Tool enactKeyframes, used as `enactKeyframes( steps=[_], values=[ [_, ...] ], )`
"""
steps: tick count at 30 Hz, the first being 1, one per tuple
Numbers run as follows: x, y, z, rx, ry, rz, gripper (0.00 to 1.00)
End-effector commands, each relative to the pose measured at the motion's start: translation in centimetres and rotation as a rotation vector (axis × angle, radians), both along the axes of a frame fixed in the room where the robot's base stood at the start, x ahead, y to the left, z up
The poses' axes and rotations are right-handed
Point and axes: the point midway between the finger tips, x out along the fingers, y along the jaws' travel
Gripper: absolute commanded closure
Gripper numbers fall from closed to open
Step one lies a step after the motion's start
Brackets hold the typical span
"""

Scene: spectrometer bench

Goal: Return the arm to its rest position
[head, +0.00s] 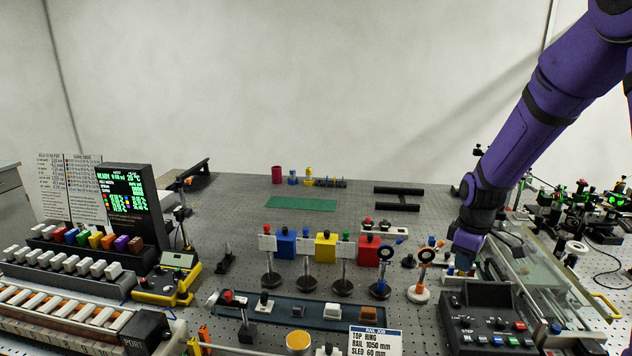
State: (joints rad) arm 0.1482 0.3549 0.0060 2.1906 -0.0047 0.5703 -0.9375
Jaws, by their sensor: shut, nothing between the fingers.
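My purple arm (525,130) reaches down from the top right over the right side of the bench. My gripper (459,265) is at its lower end, low over the bench. It is small and dark here; it is shut, with nothing seen held in it. Whether the fingertips touch anything cannot be told.
Posts with white cards and blue, yellow (326,246) and red (369,251) blocks stand mid-bench. A glass-covered rail (545,275) lies to the right. A display (130,205) and racks fill the left. The perforated bench top around the green mat (301,204) is fairly clear.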

Motion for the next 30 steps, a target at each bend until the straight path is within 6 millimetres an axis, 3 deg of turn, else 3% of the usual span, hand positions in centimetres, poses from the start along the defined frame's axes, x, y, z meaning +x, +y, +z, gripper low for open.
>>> enactKeyframes(
  steps=[3,15,30],
  values=[
    [-1.0,0.7,3.3,-0.002,-0.037,-0.052,1.00],
    [-6.2,2.8,12.1,0.010,-0.143,-0.246,1.00],
    [-14.7,5.1,19.8,0.066,-0.272,-0.482,1.00]
  ],
)
